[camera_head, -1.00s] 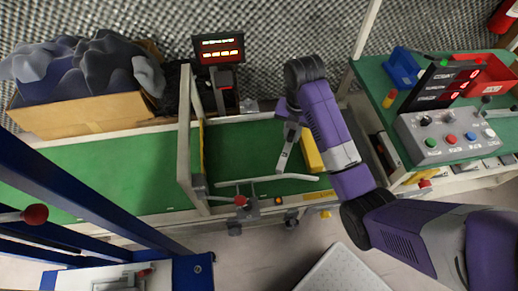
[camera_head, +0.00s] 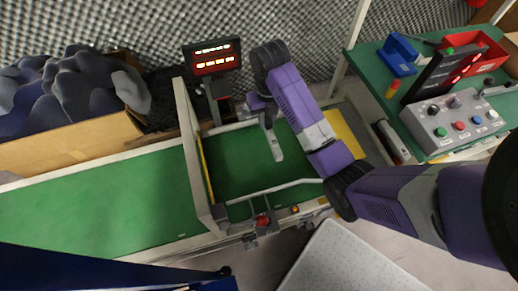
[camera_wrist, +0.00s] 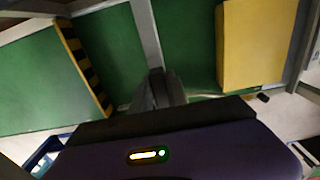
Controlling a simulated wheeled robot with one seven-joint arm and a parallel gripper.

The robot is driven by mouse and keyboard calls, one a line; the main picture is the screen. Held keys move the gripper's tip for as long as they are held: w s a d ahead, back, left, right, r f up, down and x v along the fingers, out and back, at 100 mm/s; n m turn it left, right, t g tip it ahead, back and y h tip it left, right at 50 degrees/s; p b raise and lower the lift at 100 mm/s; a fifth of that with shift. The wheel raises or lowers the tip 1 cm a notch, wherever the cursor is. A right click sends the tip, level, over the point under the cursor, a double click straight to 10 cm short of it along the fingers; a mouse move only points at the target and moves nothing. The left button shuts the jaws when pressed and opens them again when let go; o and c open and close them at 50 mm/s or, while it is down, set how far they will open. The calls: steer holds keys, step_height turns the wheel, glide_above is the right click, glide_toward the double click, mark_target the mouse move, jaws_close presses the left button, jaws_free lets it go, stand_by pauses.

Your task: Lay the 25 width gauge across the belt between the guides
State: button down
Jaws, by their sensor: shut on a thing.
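My gripper (camera_head: 264,108) is shut on a flat grey bar, the width gauge (camera_head: 273,142), above the green belt (camera_head: 235,165). In the wrist view the gauge (camera_wrist: 147,35) runs up and away from my shut fingers (camera_wrist: 158,88). Its number cannot be read. The near guide (camera_head: 275,190) is a pale rod along the belt's front side. The far guide (camera_head: 235,126) is a pale strip along the back side, partly hidden by my arm. I cannot tell whether the gauge touches the belt.
A pale frame (camera_head: 190,150) with a striped edge (camera_wrist: 82,65) stands across the belt at left. A yellow block (camera_head: 347,130) is at the right end. A red-lit display (camera_head: 212,57) stands behind. A control box (camera_head: 455,122) sits on the right bench.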

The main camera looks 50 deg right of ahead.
step_height(320, 180, down, 19)
steer(key=b, duration=0.3)
steer(key=shift+b, duration=0.35)
steer(key=shift+f, duration=0.2)
steer(key=c, duration=1.3)
jaws_free()
steer(key=shift+r, duration=0.1)
step_height(320, 180, up, 12)
steer(key=p, duration=0.2)
steer(key=shift+p, duration=0.4)
